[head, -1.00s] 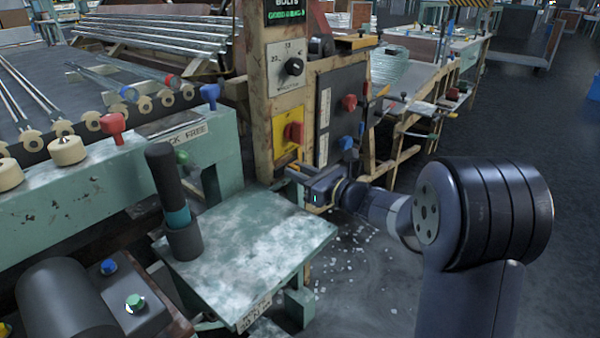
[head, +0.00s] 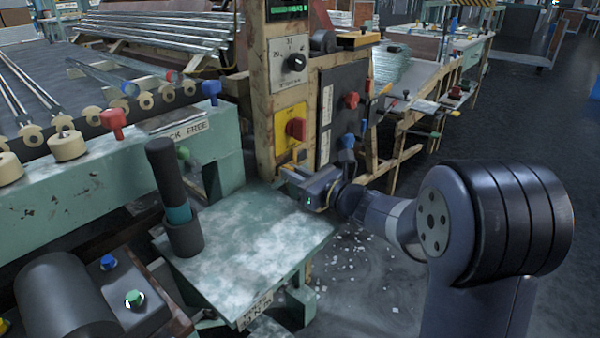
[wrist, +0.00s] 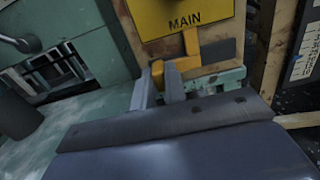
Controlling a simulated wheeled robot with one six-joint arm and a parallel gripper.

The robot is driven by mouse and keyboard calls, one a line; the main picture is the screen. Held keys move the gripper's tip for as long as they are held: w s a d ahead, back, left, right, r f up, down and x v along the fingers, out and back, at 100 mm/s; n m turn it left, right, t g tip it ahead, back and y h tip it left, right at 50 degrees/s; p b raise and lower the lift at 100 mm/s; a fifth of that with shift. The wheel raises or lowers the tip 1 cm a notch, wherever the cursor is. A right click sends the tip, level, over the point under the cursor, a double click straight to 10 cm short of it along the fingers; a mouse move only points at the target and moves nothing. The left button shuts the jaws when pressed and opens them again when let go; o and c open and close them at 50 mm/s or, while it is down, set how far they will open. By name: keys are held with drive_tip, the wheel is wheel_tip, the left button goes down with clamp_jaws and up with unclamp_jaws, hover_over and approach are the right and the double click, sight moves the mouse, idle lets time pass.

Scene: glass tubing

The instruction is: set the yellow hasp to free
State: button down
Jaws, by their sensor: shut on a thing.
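The yellow hasp (wrist: 190,45) shows in the wrist view just under the yellow MAIN plate, at the foot of the tan machine post. It is a bent yellow bar, and its lower end sits between my fingertips. My gripper (wrist: 160,88) is shut on that end. In the head view my gripper (head: 284,172) reaches in from the right to the base of the post, above the back edge of the green table.
The yellow plate with a red knob (head: 297,128) is just above my gripper. The frosted green table (head: 250,235) lies below and left, with a dark cylinder (head: 170,180) standing in a holder. A dark panel with red and blue knobs (head: 343,110) is close on the right.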

drive_tip(key=c, duration=1.4)
unclamp_jaws()
drive_tip(key=shift+s+a, duration=0.15)
drive_tip(key=shift+s, duration=0.05)
drive_tip(key=shift+c, duration=0.2)
drive_tip(key=p+v, duration=0.2)
drive_tip(key=v, duration=0.8)
drive_tip(key=shift+s+d+p, duration=0.25)
drive_tip(key=shift+d+p, duration=0.1)
